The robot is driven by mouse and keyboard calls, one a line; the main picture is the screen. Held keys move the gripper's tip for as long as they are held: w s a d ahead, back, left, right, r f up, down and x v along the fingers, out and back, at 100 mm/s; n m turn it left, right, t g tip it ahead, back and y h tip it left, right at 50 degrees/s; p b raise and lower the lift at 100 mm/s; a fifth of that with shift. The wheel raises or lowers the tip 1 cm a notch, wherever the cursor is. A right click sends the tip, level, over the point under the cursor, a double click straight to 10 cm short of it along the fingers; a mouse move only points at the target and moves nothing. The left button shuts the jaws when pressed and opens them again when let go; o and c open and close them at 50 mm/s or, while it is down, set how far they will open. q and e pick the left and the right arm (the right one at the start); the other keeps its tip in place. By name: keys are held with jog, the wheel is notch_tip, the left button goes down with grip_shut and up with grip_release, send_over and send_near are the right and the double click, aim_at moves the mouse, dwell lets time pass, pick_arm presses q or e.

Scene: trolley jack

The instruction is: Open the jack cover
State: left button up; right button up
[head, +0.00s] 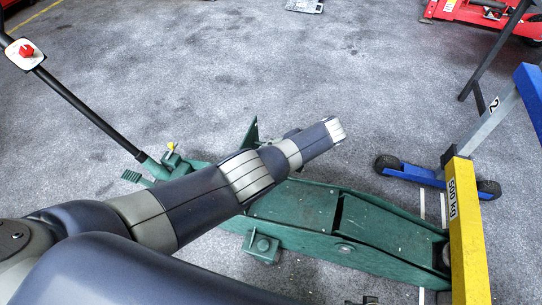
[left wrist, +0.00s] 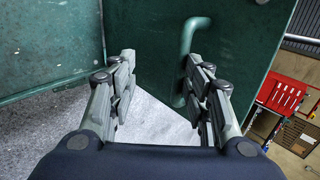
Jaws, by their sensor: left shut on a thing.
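The green trolley jack (head: 300,205) lies on the grey floor, its long body running to the lower right. A green plate (head: 249,135), apparently the cover, stands up from it behind my left arm, which hides most of it. In the left wrist view the cover (left wrist: 235,75) is a dark green panel with a bent bar handle (left wrist: 188,50). My left gripper (left wrist: 164,85) is shut on this handle, which lies against the right-hand finger. Its fingertips are hidden in the head view.
The jack's black lever (head: 90,115) rises to the upper left. A yellow post (head: 468,230) and a blue wheeled frame (head: 415,172) stand at the right. A red machine (head: 485,12) is at the back right.

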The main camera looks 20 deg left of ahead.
pick_arm(q)
jog(key=v, duration=1.2)
